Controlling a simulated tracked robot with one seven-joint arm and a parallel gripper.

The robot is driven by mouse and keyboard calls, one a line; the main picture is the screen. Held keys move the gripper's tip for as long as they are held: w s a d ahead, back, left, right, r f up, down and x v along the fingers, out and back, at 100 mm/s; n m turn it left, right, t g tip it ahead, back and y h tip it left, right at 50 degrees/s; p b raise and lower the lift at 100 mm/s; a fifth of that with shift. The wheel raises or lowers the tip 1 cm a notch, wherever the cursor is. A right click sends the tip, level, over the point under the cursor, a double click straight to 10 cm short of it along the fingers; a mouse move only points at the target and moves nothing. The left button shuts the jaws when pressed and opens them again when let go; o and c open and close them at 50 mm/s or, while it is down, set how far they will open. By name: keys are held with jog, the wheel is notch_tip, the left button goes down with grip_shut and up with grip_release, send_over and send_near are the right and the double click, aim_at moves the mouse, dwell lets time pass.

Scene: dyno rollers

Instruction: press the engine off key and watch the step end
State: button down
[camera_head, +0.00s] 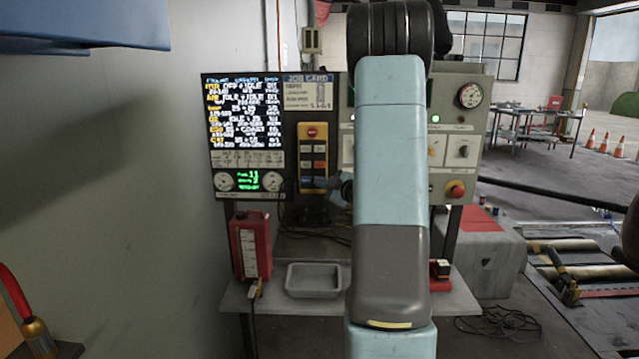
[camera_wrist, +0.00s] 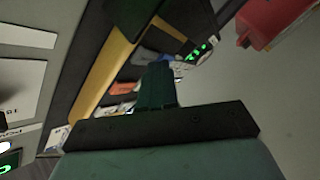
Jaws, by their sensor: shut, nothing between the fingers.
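A yellow key pendant (camera_head: 304,184) hangs on the dark panel in the head view, with a red button at its top and rows of small keys below. I cannot read which is the engine off key. The pendant's yellow edge also shows in the wrist view (camera_wrist: 103,68), with an orange key (camera_wrist: 124,87) beside my fingers. My gripper (camera_wrist: 157,75) is shut and empty, its fingertips over or close to the lower keys; contact cannot be told. In the head view its dark end shows just right of the pendant's lower part, partly behind my arm.
A lit status screen (camera_head: 245,110) stands left of the pendant, with a green readout (camera_head: 248,180) below. A red can (camera_head: 250,245) and a grey tray (camera_head: 314,278) stand on the bench. A red emergency knob (camera_head: 456,190) is on the right-hand cabinet.

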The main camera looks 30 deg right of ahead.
jog(key=shift+s+a, duration=0.3)
jog(key=shift+s, duration=0.15)
jog(key=shift+s, duration=0.1)
jog(key=s+a, duration=0.1)
jog(key=s, duration=0.1)
jog(key=s+a, duration=0.1)
jog(key=s, duration=0.1)
jog(key=shift+a, duration=0.4)
dwell(2.3)
